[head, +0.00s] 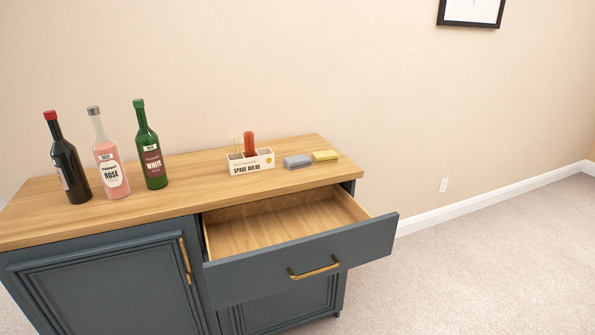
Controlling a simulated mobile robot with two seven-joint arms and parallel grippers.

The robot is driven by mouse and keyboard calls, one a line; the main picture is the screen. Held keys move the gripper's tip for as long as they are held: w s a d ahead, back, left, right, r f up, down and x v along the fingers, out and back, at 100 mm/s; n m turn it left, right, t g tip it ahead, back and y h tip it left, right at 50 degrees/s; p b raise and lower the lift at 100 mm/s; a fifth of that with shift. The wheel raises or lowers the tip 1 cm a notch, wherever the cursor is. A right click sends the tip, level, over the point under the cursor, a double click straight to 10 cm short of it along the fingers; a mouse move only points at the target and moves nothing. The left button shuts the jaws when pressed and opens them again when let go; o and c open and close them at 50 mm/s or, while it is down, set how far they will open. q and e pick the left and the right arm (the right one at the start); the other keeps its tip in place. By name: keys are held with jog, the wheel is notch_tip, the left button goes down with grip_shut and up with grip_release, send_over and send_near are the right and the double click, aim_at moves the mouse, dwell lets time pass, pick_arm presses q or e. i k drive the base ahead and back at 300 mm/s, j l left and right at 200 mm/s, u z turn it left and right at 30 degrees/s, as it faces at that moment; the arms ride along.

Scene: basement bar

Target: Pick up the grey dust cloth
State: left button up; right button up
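A small grey-blue block-shaped item (297,161) lies on the wooden cabinet top, right of the white box; it may be the folded grey dust cloth, but I cannot tell for sure. A similar yellow item (325,155) lies just right of it, close beside it. Neither of my grippers is in the head view.
The blue cabinet's top drawer (300,261) stands open and looks empty. A white divided box (251,163) holds a red item and thin sticks. Dark (67,158), rosé (110,156) and green (149,148) bottles stand upright at the left. Carpet right of the cabinet is clear.

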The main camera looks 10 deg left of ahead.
aim_at(293, 162)
jog(key=i+l+u, duration=0.15)
jog(key=i+l, duration=0.2)
jog(key=i+l+u, duration=0.1)
jog(key=i+l, duration=0.2)
jog(key=l, duration=0.25)
